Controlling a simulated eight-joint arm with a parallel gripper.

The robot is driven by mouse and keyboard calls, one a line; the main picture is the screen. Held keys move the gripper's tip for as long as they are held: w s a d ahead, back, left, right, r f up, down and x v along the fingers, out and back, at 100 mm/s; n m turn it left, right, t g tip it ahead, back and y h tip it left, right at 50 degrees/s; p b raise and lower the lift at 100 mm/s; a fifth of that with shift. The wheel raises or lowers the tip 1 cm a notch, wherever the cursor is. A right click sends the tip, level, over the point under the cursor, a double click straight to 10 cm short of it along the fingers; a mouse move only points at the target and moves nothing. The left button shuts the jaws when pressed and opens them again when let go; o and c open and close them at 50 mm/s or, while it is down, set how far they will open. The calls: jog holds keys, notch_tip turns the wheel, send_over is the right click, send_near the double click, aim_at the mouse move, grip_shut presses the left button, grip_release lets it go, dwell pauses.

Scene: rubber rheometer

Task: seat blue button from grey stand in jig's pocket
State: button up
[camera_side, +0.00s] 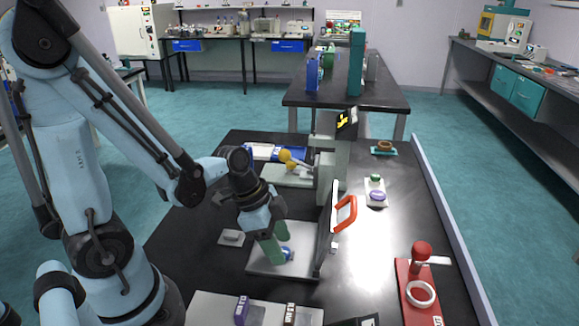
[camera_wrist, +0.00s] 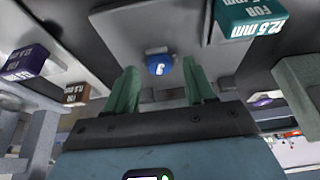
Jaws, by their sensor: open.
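A blue button (camera_side: 288,253) with a white mark sits low over a flat grey plate (camera_side: 262,268) at the foot of an upright frame with a red handle (camera_side: 344,214). In the wrist view the blue button (camera_wrist: 159,66) shows between the green fingertips, with a small grey piece against its edge. My gripper (camera_side: 277,256) points down at the button; its fingers are apart, and I see gaps on both sides of the button in the wrist view. I cannot tell which grey part is the stand or the jig, and no pocket is clearly visible.
A small grey block (camera_side: 231,238) lies left of the plate. Purple (camera_side: 242,310) and brown (camera_side: 290,314) labelled blocks stand in front. A red stand (camera_side: 418,290) with a white ring is at right. A pale plate (camera_side: 375,205) holds green and purple pieces.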

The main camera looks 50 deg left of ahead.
jog(key=shift+v, duration=5.8)
jog(key=w+n+t+y, duration=0.1)
jog(key=n, duration=0.2)
jog(key=w+d+n+t+y, duration=0.1)
jog(key=n, duration=0.2)
jog(key=w+d+r+n+t+y, duration=0.1)
jog(key=w+n+t, duration=0.1)
jog(key=n, duration=0.1)
